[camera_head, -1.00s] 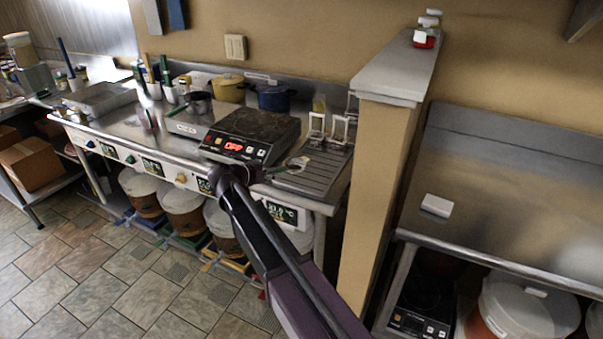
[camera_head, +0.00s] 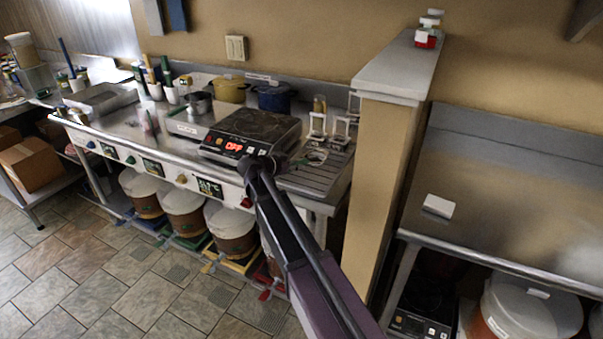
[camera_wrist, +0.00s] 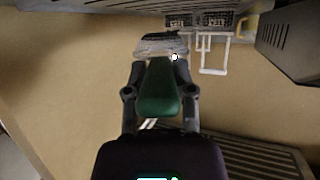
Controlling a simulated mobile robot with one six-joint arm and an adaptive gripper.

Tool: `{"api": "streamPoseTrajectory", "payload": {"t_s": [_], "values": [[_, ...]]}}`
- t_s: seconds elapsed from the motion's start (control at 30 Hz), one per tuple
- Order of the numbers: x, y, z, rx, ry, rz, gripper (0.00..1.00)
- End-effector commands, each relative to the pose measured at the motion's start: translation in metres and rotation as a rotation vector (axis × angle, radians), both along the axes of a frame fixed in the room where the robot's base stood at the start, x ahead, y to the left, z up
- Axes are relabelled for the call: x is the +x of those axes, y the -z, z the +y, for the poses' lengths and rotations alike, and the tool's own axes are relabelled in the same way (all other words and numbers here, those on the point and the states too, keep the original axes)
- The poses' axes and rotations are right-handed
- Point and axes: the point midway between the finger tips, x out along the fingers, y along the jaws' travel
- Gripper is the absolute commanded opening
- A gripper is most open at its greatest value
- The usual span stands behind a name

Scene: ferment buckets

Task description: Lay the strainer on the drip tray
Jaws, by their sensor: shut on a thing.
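My gripper (camera_wrist: 159,72) is shut on the green handle of the strainer (camera_wrist: 158,95). The strainer's grey mesh end (camera_wrist: 160,44) points away from the fingers in the wrist view. In the head view my gripper (camera_head: 274,163) is at the front right of the counter, beside the hot plate and at the left of the ribbed drip tray (camera_head: 312,181).
The hot plate (camera_head: 252,133), reading OFF, stands left of the tray. Pale wire stands (camera_head: 340,130) are at the tray's back. A tan partition (camera_head: 383,165) rises close on the right. Lidded buckets (camera_head: 185,212) stand below the counter.

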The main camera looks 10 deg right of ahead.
Motion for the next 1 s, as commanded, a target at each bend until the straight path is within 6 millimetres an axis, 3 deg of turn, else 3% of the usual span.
{"api": "streamPoseTrajectory", "payload": {"t_s": [0.17,0.53,1.0], "values": [[0.008,0.002,-0.012,0.000,0.000,0.000,0.00],[0.006,0.034,-0.010,0.000,-0.001,0.000,0.00],[0.006,0.036,-0.009,0.000,-0.001,0.000,0.00]]}}
